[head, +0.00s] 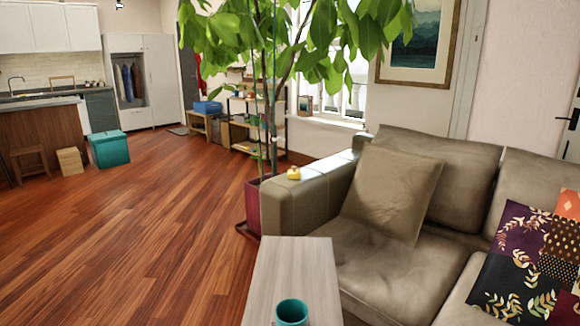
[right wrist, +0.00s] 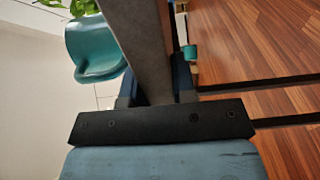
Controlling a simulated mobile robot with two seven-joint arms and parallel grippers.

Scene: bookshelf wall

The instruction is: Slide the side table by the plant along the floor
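The side table (head: 295,262) has a pale grey-wood top and stands in front of the sofa's left arm. A teal mug (head: 291,312) stands upright on its near part. The potted plant (head: 267,205), in a dark red pot, is behind the table and beside the sofa arm. In the right wrist view, turned on its side, my right gripper (right wrist: 155,72) has its dark blue fingers on both faces of the table top (right wrist: 143,40), shut on its edge. The mug (right wrist: 95,48) and dark table legs (right wrist: 255,84) also show there. My left gripper is out of view.
The brown sofa (head: 395,275) with cushions is close along the table's right side. A small yellow object (head: 294,173) sits on its arm. Wooden floor (head: 130,240) is clear to the left. A teal bin (head: 108,149) stands farther back.

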